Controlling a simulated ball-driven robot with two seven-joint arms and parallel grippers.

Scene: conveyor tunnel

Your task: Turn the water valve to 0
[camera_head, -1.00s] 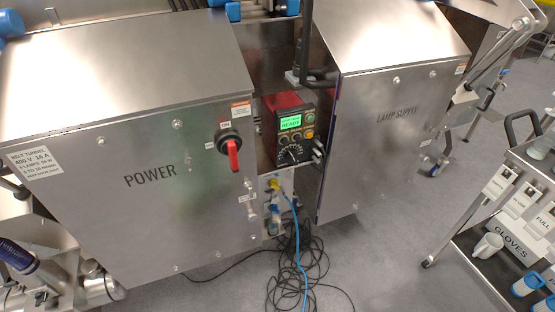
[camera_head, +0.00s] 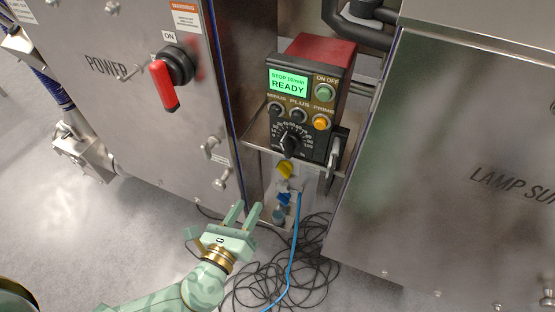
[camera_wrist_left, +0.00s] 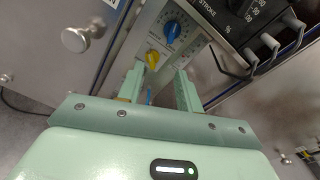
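Below the pump control box, a narrow panel carries a yellow knob (camera_head: 284,168) and a blue knob (camera_head: 284,200). In the left wrist view, the blue knob (camera_wrist_left: 172,30) sits on a plate with scale marks, with the yellow knob (camera_wrist_left: 152,58) closer to my fingers. My right gripper is not in view.
The control box (camera_head: 300,108) reads READY and juts out above the knobs. The POWER cabinet (camera_head: 140,110) with a red switch (camera_head: 164,86) stands left, the LAMP SUPPLY cabinet (camera_head: 450,150) right. A blue hose (camera_head: 297,240) and coiled black cables (camera_head: 260,285) lie below.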

